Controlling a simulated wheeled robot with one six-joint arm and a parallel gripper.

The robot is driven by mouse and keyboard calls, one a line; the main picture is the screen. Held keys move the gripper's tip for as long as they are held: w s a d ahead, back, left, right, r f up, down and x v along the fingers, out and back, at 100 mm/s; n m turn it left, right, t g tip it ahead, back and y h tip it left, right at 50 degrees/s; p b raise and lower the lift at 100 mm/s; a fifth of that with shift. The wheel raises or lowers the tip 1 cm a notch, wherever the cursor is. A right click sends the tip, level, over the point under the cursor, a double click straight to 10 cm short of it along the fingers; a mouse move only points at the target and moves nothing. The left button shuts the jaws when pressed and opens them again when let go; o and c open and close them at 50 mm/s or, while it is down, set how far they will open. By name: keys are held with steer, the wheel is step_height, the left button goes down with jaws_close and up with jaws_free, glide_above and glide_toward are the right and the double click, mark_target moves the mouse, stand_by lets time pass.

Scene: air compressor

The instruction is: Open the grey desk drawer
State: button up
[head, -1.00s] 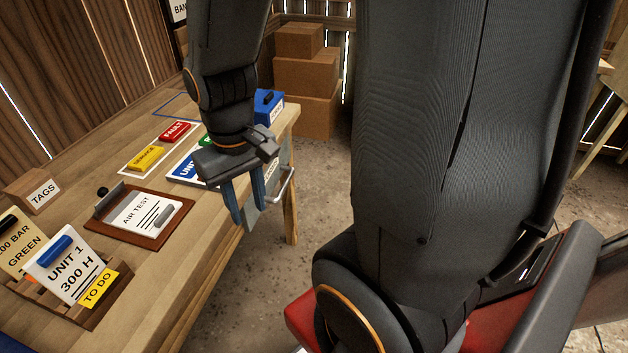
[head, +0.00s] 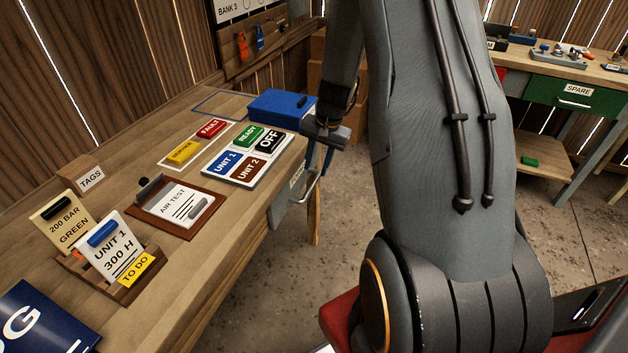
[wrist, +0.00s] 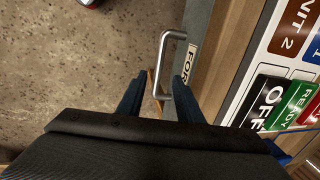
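The grey desk drawer (head: 284,209) is under the desk's right end, its front looking flush with the desk edge. Its metal bar handle (head: 314,187) sticks out from the front. In the wrist view the drawer front (wrist: 196,30) carries a partly hidden label, and the handle (wrist: 166,60) runs between my fingers in the picture. My gripper (head: 320,165) points down at the handle; in the wrist view my gripper (wrist: 161,84) is open, with a gap on both sides of the bar. I cannot tell whether a finger touches it.
On the desk (head: 225,262) lie a sign board (head: 248,157), a blue box (head: 282,107), a clipboard (head: 174,207) and a card rack (head: 115,272). The concrete floor (head: 262,290) in front of the drawer is clear. A bench with a green drawer (head: 575,98) stands at the back right.

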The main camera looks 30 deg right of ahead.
mark_target(312, 185)
steer(key=shift+w+a+f+p, duration=0.15)
steer(key=shift+w+f, duration=0.1)
steer(key=shift+f, duration=1.1)
steer(key=shift+w+d+f+p, duration=0.1)
steer(key=shift+w+f+p, duration=0.15)
steer(key=shift+f, duration=1.1)
steer(key=shift+w+a+f+p, duration=0.1)
steer(key=shift+w+f, duration=0.15)
steer(key=shift+f, duration=1.1)
steer(key=shift+c, duration=0.2)
jaws_close()
